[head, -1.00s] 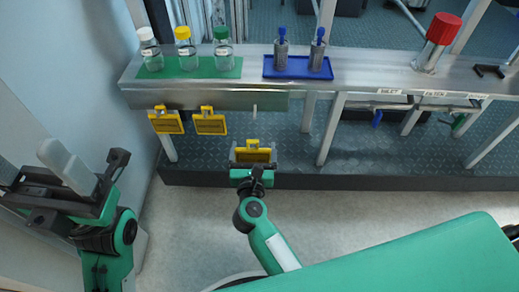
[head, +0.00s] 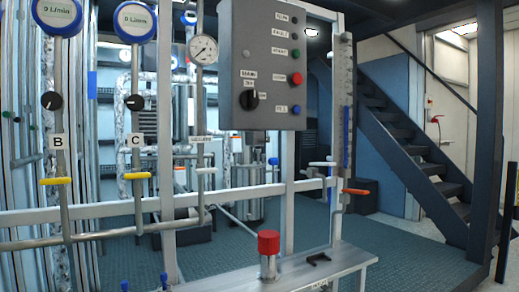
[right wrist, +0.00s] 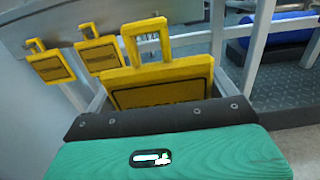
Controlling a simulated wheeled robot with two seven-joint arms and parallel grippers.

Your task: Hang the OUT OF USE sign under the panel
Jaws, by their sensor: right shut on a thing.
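In the right wrist view my right gripper (right wrist: 155,118) is shut on a yellow sign (right wrist: 160,84). The sign has a square open loop on top and a dark border. Its lower part is hidden behind the gripper, and its lettering cannot be read. Two more yellow signs, a near one (right wrist: 101,55) and a far one (right wrist: 51,66), hang from the metal ledge to the left. In the head view the grey panel (head: 268,65) with buttons and a black knob is at upper centre. Neither gripper shows in the head view.
A red-capped cylinder (head: 268,255) stands on the metal bench (head: 325,268) below the panel. Pipes with yellow handles and flow meters are at left. An orange-handled valve (head: 355,192) is right of the panel. A staircase (head: 420,150) is at the right.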

